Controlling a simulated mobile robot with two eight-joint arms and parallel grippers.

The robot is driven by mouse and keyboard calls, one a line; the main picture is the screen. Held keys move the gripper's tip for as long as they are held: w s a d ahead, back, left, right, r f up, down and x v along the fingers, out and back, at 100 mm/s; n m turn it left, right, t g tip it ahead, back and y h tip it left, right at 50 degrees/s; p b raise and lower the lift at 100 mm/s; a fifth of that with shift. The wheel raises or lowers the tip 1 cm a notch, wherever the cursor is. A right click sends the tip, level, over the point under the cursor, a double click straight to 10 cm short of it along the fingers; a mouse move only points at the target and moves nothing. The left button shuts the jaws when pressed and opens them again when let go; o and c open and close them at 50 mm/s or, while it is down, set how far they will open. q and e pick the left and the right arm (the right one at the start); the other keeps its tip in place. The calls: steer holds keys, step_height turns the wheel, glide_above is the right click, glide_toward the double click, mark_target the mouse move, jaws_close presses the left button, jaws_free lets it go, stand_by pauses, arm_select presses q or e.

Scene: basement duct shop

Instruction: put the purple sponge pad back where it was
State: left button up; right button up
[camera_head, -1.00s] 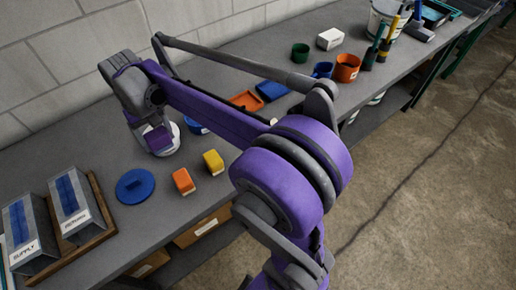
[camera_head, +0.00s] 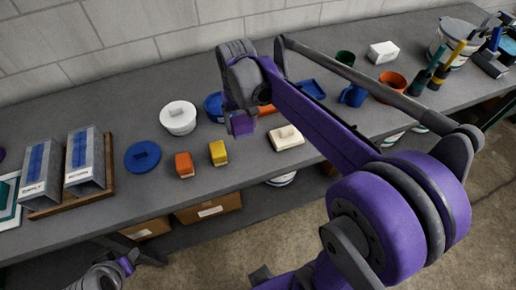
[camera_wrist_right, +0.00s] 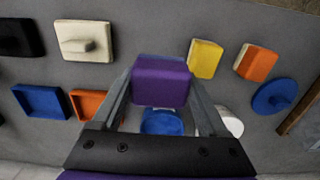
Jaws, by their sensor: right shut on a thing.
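The purple sponge pad (camera_head: 242,123) is held between the fingers of my right gripper (camera_head: 240,112). In the right wrist view the pad (camera_wrist_right: 162,82) fills the gap between both fingers. It is over the grey bench, right of the yellow sponge (camera_head: 218,153) and left of the cream lid (camera_head: 286,138); its height above the bench is hard to tell. An orange sponge (camera_head: 184,164) stands left of the yellow one. A grey and purple part of my left arm shows at the bottom left; its jaws cannot be made out.
A blue bowl (camera_head: 213,106) is behind my gripper. Two grey duct boxes sit on a wooden tray (camera_head: 45,207). A blue tray (camera_head: 312,90) and orange pot (camera_head: 393,82) are farther right.

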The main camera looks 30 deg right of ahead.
steer(key=shift+f, duration=0.45)
glide_above(244, 151)
step_height(244, 151, down, 5)
steer(key=shift+r, duration=0.1)
steer(key=shift+f+b, duration=0.3)
steer(key=shift+f, duration=1.9)
steer(key=shift+f, duration=0.25)
steer(key=o, duration=1.5)
steer(key=shift+r, duration=0.1)
